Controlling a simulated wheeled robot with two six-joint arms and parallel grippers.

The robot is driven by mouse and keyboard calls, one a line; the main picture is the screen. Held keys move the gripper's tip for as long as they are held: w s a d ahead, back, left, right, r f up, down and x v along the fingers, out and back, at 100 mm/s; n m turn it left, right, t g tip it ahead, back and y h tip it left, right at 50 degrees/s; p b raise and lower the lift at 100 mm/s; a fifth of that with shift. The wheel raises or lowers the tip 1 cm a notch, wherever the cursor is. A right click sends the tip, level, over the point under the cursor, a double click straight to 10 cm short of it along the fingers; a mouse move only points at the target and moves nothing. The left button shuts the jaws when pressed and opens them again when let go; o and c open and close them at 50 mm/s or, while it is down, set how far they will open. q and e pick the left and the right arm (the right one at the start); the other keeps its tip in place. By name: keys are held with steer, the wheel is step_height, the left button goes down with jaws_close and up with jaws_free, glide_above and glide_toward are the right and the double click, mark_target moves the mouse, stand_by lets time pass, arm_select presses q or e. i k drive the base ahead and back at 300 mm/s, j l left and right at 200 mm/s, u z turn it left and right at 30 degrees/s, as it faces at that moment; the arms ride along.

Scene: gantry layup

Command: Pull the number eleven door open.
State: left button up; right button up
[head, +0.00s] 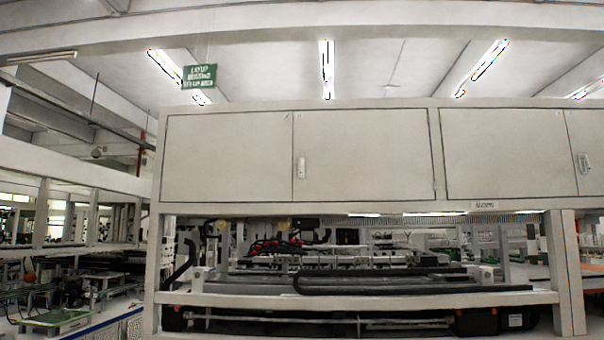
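A row of pale grey cabinet doors runs across the top of a gantry frame in the head view. The leftmost door (229,160) and the door right of it (370,155) both look shut, with a white handle (301,168) near the seam between them. A third door (508,155) and a partly cut-off door (593,150) at the right edge also look shut, with another handle (584,163) there. I cannot read a number eleven on any door. Neither of my grippers is in view.
Below the doors, the pale gantry frame (360,300) encloses machinery with black cable chain (410,288). A frame post (566,275) stands at the right. A green sign (200,76) hangs above. More equipment and a green tray (58,318) lie at the left.

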mark_target(380, 154)
steer(key=i+j, duration=0.1)
steer(key=i, duration=0.75)
steer(key=i+j, duration=0.1)
steer(key=i, duration=0.7)
